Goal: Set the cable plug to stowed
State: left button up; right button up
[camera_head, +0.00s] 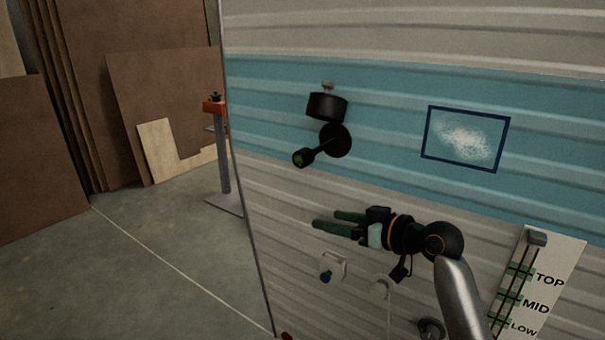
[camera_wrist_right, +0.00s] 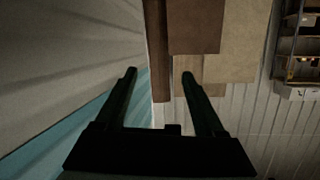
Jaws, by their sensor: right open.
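I cannot tell for sure which thing is the cable plug. A small white wall fitting (camera_head: 334,265) with a blue round part (camera_head: 326,277) sits low on the camper side. To its right a white hook-like piece (camera_head: 380,286) has a thin pale line hanging below it. My right gripper (camera_head: 326,219) is open and empty, above the white fitting, with its fingers pointing left along the wall. Its two dark fingers also show apart in the right wrist view (camera_wrist_right: 160,74), with nothing between them. My left gripper is not in view.
A TOP/MID/LOW slider panel (camera_head: 540,285) is at right. An orange-topped stand (camera_head: 222,150) is left of the camper. Open floor (camera_head: 150,255) lies at left.

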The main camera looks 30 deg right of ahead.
aim_at(311, 157)
jog(key=s+d+r+n+t+y+b, duration=0.1)
jog(key=s+r+n+t+y+b, duration=0.3)
jog(key=r, duration=0.9)
jog(key=w+a+p, duration=0.1)
jog(key=w, duration=0.2)
jog(key=w+a+g+p, duration=0.1)
jog(key=w+a+p, duration=0.1)
jog(key=w, duration=0.2)
jog(key=w+a+g+p, duration=0.1)
jog(key=w, duration=0.2)
jog(key=shift+w+a+f+m+h, duration=0.1)
jog(key=shift+w+a+m+h, duration=0.15)
jog(key=shift+m+h, duration=0.15)
grip_shut()
